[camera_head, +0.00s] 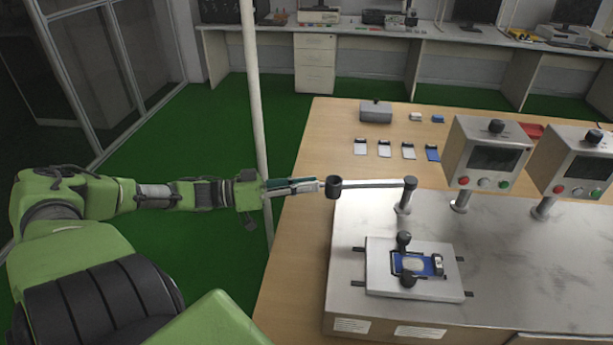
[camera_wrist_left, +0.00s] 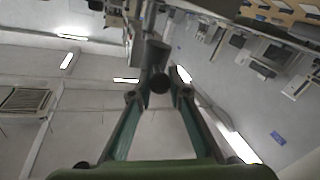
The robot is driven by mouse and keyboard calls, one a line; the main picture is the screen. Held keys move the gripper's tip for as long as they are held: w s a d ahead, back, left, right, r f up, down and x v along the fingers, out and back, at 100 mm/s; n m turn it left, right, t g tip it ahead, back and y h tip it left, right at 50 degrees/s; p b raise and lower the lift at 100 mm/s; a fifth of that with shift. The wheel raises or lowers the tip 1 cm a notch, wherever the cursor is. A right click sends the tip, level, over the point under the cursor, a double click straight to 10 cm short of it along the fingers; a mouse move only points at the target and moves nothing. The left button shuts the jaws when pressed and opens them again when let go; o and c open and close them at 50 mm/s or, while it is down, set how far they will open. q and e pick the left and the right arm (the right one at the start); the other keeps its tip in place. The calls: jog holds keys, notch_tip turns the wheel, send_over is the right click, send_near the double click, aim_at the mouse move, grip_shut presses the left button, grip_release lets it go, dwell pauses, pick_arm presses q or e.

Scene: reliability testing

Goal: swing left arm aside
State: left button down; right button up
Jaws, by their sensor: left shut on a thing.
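The left swing arm (camera_head: 372,185) is a grey bar that reaches left from a short post (camera_head: 404,198) on the metal test bench. Its free end carries a dark cylindrical knob (camera_head: 333,187), out past the bench's left edge and above the wooden table. My left gripper (camera_head: 320,185) comes in from the left, level, and is shut on the knob. My right gripper is not in view.
A white fixture plate (camera_head: 384,278) with a blue piece sits on the metal bench (camera_head: 500,300). Two control boxes (camera_head: 487,158) (camera_head: 574,165) stand to the right. A white pole (camera_head: 256,100) stands behind my arm.

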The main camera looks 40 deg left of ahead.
pick_arm(q)
jog(key=shift+w+a+r, duration=0.1)
jog(key=shift+a, duration=0.05)
jog(key=c, duration=1.9)
grip_release()
jog(key=shift+w, duration=0.15)
jog(key=shift+s, duration=0.2)
jog(key=v, duration=1.1)
jog(key=shift+s+a, duration=0.25)
jog(key=shift+a, duration=0.05)
